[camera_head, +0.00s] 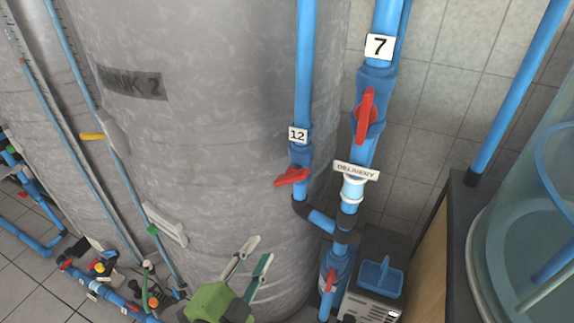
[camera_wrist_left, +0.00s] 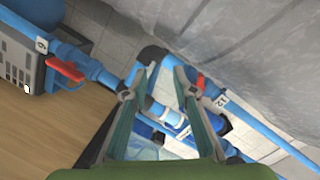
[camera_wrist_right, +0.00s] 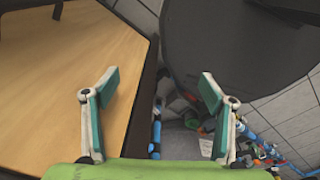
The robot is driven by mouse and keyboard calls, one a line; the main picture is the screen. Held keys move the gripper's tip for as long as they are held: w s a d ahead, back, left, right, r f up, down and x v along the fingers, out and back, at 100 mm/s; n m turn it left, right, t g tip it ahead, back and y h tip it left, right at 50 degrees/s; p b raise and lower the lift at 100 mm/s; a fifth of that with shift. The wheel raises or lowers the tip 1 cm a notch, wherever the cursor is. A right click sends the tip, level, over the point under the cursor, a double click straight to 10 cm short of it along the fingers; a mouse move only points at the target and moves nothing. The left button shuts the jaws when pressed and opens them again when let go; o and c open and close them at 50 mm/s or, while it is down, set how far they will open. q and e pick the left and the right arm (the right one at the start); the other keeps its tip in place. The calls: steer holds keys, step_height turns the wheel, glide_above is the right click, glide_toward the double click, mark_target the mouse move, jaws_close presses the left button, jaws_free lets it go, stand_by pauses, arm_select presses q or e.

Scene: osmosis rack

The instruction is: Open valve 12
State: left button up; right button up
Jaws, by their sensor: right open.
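Valve 12 is on a vertical blue pipe in front of the grey tank in the head view. Its white tag (camera_head: 298,134) reads 12, and its red handle (camera_head: 291,176) lies crosswise to the pipe. My left gripper (camera_head: 257,255) is below and left of the handle, apart from it, with its fingers spread and empty. My right gripper (camera_wrist_right: 159,75) is open and empty in the right wrist view, away from valve 12.
Valve 7 (camera_head: 366,115), with a red handle along its pipe, stands right of valve 12. Another red-handled valve (camera_head: 330,280) is lower down. The large grey tank (camera_head: 200,130) is close behind. A wooden surface (camera_wrist_right: 70,75) fills the right wrist view's left.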

arm_select(q)
steer(key=t+h, duration=0.1)
glide_toward(289, 182)
steer(key=v, duration=0.4)
steer(key=shift+m, duration=0.4)
steer(key=b+x, duration=0.8)
steer(key=shift+w+f, duration=0.25)
steer(key=shift+f, duration=0.1)
steer(key=x, duration=0.1)
steer(key=p+x, duration=0.2)
steer(key=x, duration=0.1)
steer(key=shift+d+r, duration=0.1)
steer(key=shift+r, duration=0.25)
steer(key=shift+w+d, duration=0.2)
steer(key=shift+w, duration=0.4)
arm_select(e)
steer(key=shift+w+a+f, duration=0.1)
steer(key=shift+w+f, duration=0.05)
steer(key=shift+f, duration=1.15)
steer(key=shift+w+a+f, duration=0.1)
steer(key=shift+w+f, duration=0.05)
steer(key=shift+f, duration=1.1)
arm_select(q)
steer(key=shift+f, duration=0.1)
jaws_close()
